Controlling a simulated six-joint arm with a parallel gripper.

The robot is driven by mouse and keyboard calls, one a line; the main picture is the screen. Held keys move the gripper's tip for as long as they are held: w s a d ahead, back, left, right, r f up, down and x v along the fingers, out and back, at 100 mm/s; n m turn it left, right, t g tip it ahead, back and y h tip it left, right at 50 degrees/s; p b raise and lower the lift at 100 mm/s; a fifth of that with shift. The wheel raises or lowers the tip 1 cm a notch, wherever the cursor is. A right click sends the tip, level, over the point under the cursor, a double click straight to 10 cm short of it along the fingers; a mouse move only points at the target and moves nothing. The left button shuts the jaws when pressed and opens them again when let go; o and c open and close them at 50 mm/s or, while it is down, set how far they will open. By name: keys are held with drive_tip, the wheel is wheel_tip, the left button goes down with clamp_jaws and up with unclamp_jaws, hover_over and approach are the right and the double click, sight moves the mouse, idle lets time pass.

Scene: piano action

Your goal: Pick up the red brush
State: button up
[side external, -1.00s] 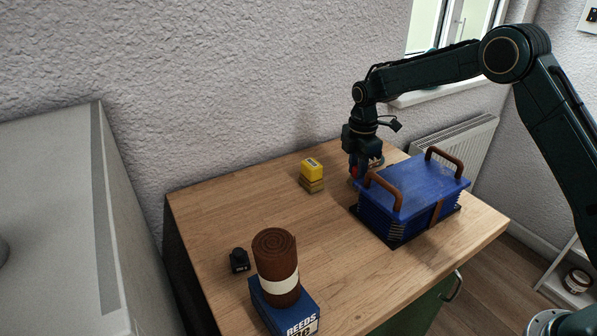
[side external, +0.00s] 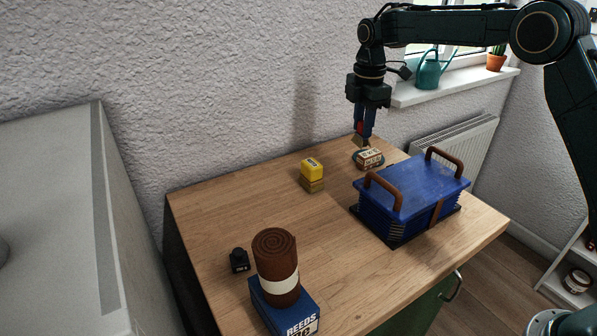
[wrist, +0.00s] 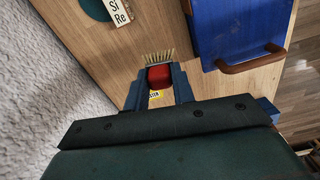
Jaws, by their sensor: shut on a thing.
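The red brush (side external: 359,127) is between the fingers of my gripper (side external: 363,136), held above the back of the wooden table with its pale bristles pointing down. In the wrist view, the red brush (wrist: 159,74) sits between both fingers, its bristles (wrist: 157,58) extending beyond the fingertips. My gripper is shut on the brush. The fingers hide part of the brush in the side view.
The blue box with brown handles (side external: 411,191) stands to the right. A brown roll (side external: 276,265) stands on a blue box (side external: 287,312) in front.

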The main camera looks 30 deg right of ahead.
wheel_tip(320, 180, up, 7)
drive_tip(key=shift+r, duration=0.1)
idle(0.3)
drive_tip(key=shift+a, duration=0.1)
idle(0.4)
